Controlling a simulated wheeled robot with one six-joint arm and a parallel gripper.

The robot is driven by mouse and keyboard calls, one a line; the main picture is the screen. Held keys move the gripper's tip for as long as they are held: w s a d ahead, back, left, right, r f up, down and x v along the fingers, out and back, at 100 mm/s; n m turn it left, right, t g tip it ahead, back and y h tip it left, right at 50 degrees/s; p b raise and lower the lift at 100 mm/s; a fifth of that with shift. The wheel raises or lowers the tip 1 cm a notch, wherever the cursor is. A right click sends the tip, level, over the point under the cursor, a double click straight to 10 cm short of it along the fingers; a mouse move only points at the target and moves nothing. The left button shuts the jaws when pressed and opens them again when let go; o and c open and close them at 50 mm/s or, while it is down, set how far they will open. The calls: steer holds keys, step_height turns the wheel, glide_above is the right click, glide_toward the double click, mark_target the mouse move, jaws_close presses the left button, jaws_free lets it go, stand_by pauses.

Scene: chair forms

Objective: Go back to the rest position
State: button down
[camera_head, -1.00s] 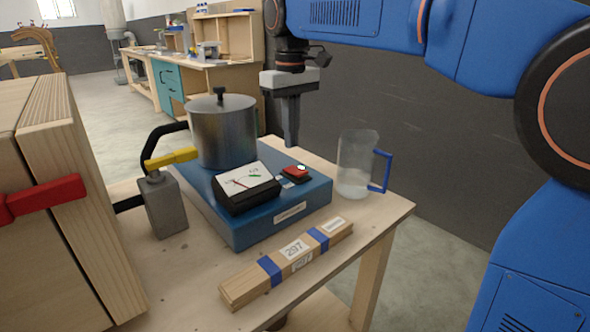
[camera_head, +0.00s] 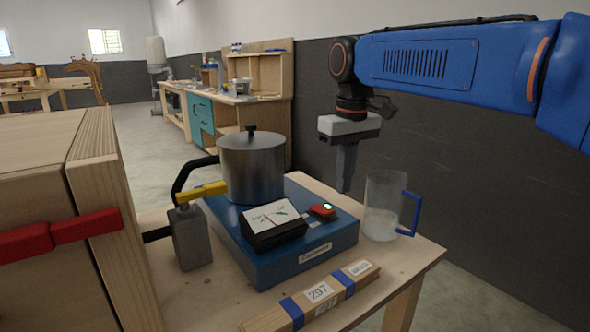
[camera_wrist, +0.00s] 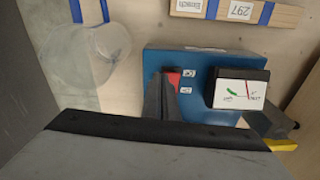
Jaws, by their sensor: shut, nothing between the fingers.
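My gripper (camera_head: 346,190) is shut and empty. It points down in the air above the back right part of the blue base unit (camera_head: 300,268), beside the clear jug. In the camera_wrist view my gripper (camera_wrist: 167,85) appears over the blue unit, its fingertips overlapping the red switch (camera_wrist: 173,78) in the picture. In the camera_head view the red switch (camera_head: 322,211) shows a small green light. The gauge (camera_head: 272,226) sits beside it with its needle over the dial. I cannot tell the exact height of the fingers above the unit.
A metal pot (camera_head: 252,170) stands on the unit. A clear jug (camera_head: 381,208) with a blue handle stands at right. A taped wood bundle (camera_head: 318,291) lies in front. A yellow-handled valve (camera_head: 192,235) and a wooden box with red clamps (camera_head: 95,150) are left.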

steer(key=s+d+f+m, duration=0.1)
steer(key=s+d+f, duration=0.1)
steer(key=s+d, duration=0.1)
steer(key=s+d+f+m+t, duration=0.1)
steer(key=s+d+f, duration=0.2)
steer(key=s+d, duration=0.1)
steer(key=s+d+f+m+t, duration=0.1)
steer(key=s+d+f, duration=0.2)
steer(key=s+d, duration=0.1)
steer(key=shift+s+f, duration=0.15)
steer(key=shift+s, duration=0.1)
steer(key=s+d+f+m+t, duration=0.1)
steer(key=s+d+f, duration=0.2)
steer(key=s+f, duration=0.2)
steer(key=s+d+f+m+t, duration=0.1)
steer(key=s+d+f, duration=0.2)
steer(key=s+f, duration=0.3)
step_height(320, 180, down, 2)
steer(key=shift+s+f+m, duration=0.1)
steer(key=shift+s+m, duration=0.15)
steer(key=shift+m, duration=0.15)
